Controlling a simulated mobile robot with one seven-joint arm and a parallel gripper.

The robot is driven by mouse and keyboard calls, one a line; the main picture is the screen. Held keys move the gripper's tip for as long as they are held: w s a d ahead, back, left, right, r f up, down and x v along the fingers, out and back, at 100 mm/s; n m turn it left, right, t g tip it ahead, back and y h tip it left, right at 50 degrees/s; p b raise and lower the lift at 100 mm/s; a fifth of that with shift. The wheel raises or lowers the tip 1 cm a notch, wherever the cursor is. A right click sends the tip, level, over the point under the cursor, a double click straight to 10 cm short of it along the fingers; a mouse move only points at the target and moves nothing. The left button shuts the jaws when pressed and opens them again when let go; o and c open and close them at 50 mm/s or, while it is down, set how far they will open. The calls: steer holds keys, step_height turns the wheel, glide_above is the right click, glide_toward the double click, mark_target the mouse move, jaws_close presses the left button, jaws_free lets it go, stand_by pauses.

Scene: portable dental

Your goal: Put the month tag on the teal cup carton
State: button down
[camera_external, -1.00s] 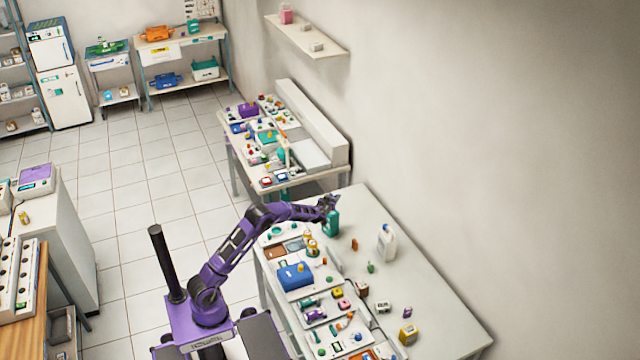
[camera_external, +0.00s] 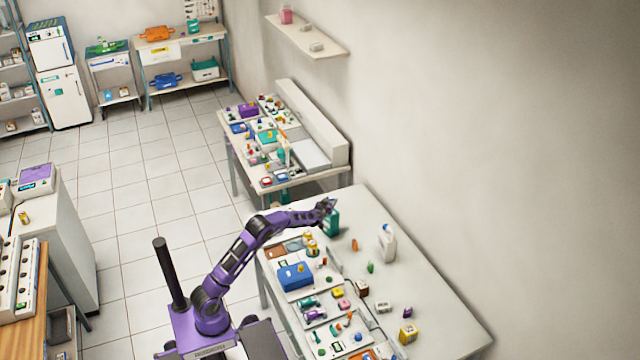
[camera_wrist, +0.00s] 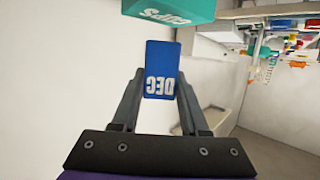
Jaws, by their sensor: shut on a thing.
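The month tag (camera_wrist: 160,70) is a blue block with white "DEC" lettering, seen upside down in the wrist view. My gripper (camera_wrist: 159,82) is shut on it, a finger on each side. The teal cup carton (camera_wrist: 168,9) shows at the top of the wrist view with part of its "CUPS" lettering, just beyond the tag; I cannot tell if they touch. In the external view, the teal carton (camera_external: 332,223) stands at the far end of the pale table, and my gripper (camera_external: 326,206) is at its top. The tag cannot be made out there.
A white jug (camera_external: 387,243) stands right of the carton, with small orange and green items between. A blue box (camera_external: 295,276) and several small items crowd the table's left side. The wall is behind. The table's right middle is mostly bare.

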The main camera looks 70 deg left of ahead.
steer(key=shift+f, duration=0.95)
steer(key=shift+f, duration=0.15)
steer(key=shift+c, duration=2.1)
jaws_free()
steer(key=shift+r, duration=0.2)
steer(key=v, duration=1.2)
